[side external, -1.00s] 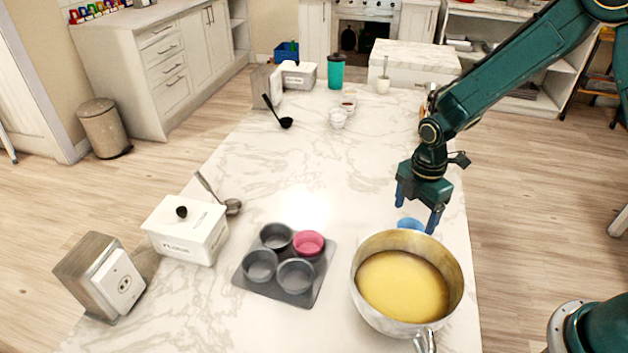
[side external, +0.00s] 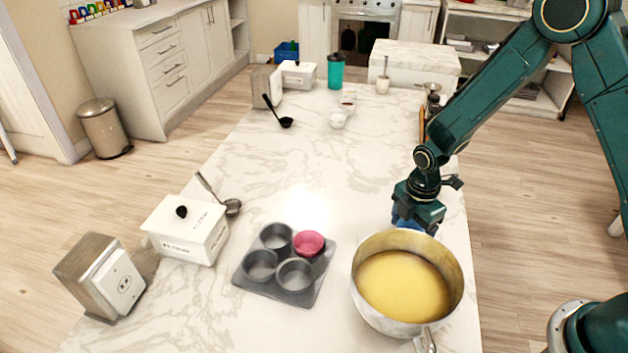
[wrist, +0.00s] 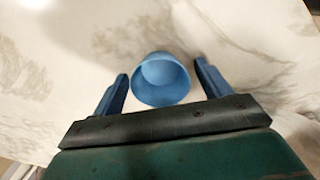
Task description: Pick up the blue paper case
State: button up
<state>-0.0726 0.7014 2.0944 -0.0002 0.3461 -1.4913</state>
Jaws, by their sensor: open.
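The blue paper case (wrist: 160,80) is a small round cup standing on the marble counter in the wrist view. My gripper (wrist: 162,80) is open, with one blue finger on each side of the case and a visible gap to both. In the side external view my gripper (side external: 408,222) is low over the counter, just behind the pot. There the case is mostly hidden by the gripper and the pot rim; the blue seen there cannot be clearly told apart from the fingers.
A large pot (side external: 361,298) of yellow batter stands directly in front of my gripper. A grey muffin tin (side external: 318,287) with a pink case (side external: 308,243) in one cup lies to the left. A white lidded box (side external: 188,232) and a ladle (side external: 232,207) are farther left. The counter's middle is clear.

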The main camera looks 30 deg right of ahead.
jog(key=shift+c, duration=0.3)
jog(key=c, duration=0.9)
notch_tip(320, 180, up, 20)
dwell(0.8)
jog(key=shift+w, duration=0.1)
dwell(0.4)
